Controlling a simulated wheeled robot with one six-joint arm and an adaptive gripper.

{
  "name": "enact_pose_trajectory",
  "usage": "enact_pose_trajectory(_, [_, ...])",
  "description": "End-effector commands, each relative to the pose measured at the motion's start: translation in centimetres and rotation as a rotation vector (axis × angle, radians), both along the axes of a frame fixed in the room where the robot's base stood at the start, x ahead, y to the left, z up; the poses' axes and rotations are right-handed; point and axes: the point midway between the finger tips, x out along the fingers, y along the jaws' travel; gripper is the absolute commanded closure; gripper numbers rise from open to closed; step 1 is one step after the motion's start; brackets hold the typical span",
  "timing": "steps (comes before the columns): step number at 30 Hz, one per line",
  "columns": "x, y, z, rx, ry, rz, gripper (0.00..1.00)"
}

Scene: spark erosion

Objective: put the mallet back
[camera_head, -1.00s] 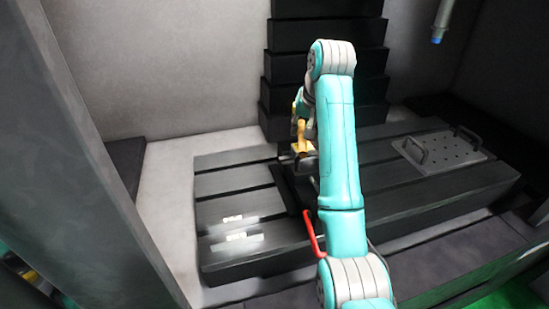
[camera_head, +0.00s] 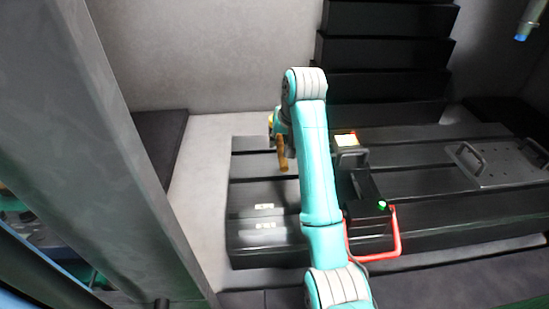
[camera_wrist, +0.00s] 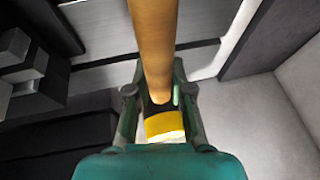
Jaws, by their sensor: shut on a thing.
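The mallet has an orange-brown handle (camera_head: 282,152), which hangs over the left part of the dark slotted table (camera_head: 255,192) in the head view. In the wrist view the handle (camera_wrist: 153,40) runs from the top edge down between the fingers of my gripper (camera_wrist: 158,98). A yellow band with a black collar shows at its near end. My gripper is shut on the mallet. In the head view my gripper (camera_head: 279,128) is partly hidden behind my arm. The mallet's head cannot be made out clearly.
A black block with a red handle (camera_head: 398,235), a green light and a bright top part (camera_head: 346,141) stands on the table, right of my arm. A perforated plate with handles (camera_head: 497,165) lies further right. A black stepped column (camera_head: 385,50) rises behind. A grey pillar (camera_head: 110,150) stands left.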

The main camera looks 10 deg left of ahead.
Motion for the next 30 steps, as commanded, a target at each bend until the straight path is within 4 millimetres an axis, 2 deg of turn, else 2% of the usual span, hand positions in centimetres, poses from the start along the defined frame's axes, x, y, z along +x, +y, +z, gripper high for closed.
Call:
enact_pose_trajectory(3, [0.0,0.0,-2.0,0.0,0.0,0.0,1.0])
enact_pose_trajectory(10, [0.0,0.0,-3.9,0.0,-0.001,0.0,1.0])
enact_pose_trajectory(16, [0.0,0.0,-6.4,0.0,-0.001,0.0,1.0])
enact_pose_trajectory(28, [0.0,0.0,-6.9,0.001,-0.002,0.0,1.0])
enact_pose_trajectory(29, [0.0,0.0,-7.0,0.0,0.0,0.0,0.77])
enact_pose_trajectory(30, [0.0,0.0,-7.0,0.0,0.0,0.0,0.67])
